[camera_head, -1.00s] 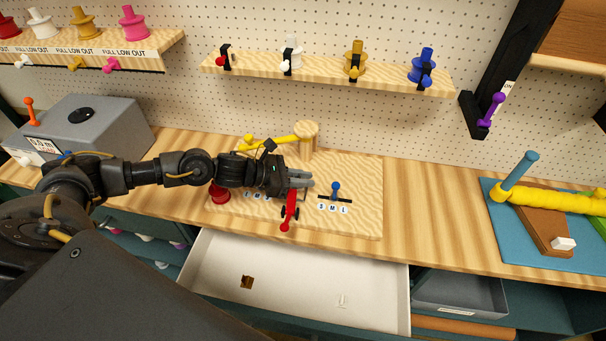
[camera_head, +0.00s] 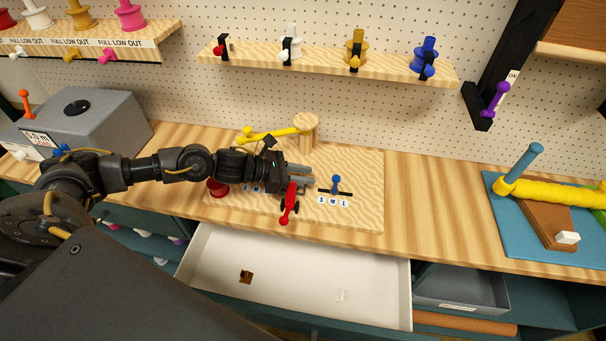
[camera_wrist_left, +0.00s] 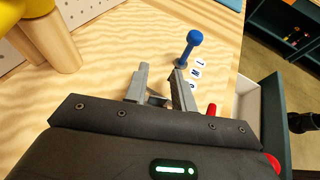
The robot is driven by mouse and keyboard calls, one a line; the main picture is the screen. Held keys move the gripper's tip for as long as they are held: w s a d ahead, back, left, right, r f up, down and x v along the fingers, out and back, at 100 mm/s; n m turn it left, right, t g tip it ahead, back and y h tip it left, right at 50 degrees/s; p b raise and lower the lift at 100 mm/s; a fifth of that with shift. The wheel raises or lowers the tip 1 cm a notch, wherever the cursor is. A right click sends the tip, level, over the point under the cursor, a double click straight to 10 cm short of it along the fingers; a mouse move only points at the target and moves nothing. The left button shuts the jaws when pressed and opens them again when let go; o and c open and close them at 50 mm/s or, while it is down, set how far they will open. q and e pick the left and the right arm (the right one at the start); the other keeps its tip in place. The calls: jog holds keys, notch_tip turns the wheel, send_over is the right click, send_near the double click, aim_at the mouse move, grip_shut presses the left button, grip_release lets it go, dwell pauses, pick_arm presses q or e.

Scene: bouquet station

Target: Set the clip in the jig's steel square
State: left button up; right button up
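The jig is a pale wooden board (camera_head: 350,218) on the bench, with a red-handled lever (camera_head: 290,203), a blue-knobbed slider (camera_head: 336,184) beside S, M, L labels and a yellow-handled wooden post (camera_head: 306,128). My left gripper (camera_head: 307,176) is low over the board, between the red lever and the post. In the left wrist view its two grey fingers (camera_wrist_left: 161,88) stand apart. A small grey piece (camera_wrist_left: 157,100) shows between them; I cannot tell whether it is the clip or the steel square. No other clip is clear. My right gripper is not in view.
An open white drawer (camera_head: 215,255) below the bench front holds a small brown piece (camera_head: 246,277) and a faint pale piece (camera_head: 341,296). A grey box (camera_head: 100,120) stands left. A blue mat (camera_head: 510,220) with a yellow roll (camera_head: 550,192) lies right. The bench between is clear.

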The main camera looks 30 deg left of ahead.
pick_arm(q)
jog(key=shift+r+p, duration=0.4)
jog(key=shift+p, duration=0.1)
jog(key=shift+r+p, duration=0.4)
jog(key=shift+p, duration=0.1)
jog(key=shift+s+a+f+b, duration=0.2)
jog(key=shift+s+a+b, duration=0.2)
jog(key=shift+a+b, duration=0.25)
jog(key=b+v, duration=0.3)
jog(key=v, duration=0.6)
jog(key=shift+s+a+r, duration=0.2)
jog(key=shift+r, duration=0.05)
jog(key=shift+s+a+r, duration=0.3)
jog(key=shift+r, duration=0.05)
